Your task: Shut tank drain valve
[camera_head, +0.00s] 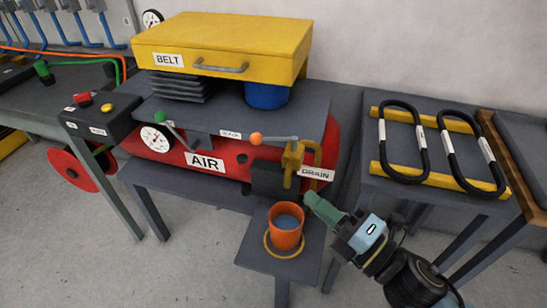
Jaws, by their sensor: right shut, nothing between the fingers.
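The red air tank (222,165), marked AIR, lies under a dark bench top. A brass-yellow valve (292,163) is at its right end, beside a label (316,174) reading DRAIN. A yellow loop-like part stands just right of the valve; I cannot tell if the valve is open or closed. An orange cup (286,228) with bluish contents stands below the valve on a small stand. My right gripper (309,200) is shut and empty, its green fingers pointing up-left, right of the cup and below the DRAIN label. My left gripper is out of view.
An orange-knobbed lever (274,139) and a green-knobbed lever (175,131) are at the bench's front edge. A yellow BELT box (222,45) sits above. Two black coils (402,140) lie on yellow bars on the right table. The floor at lower left is clear.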

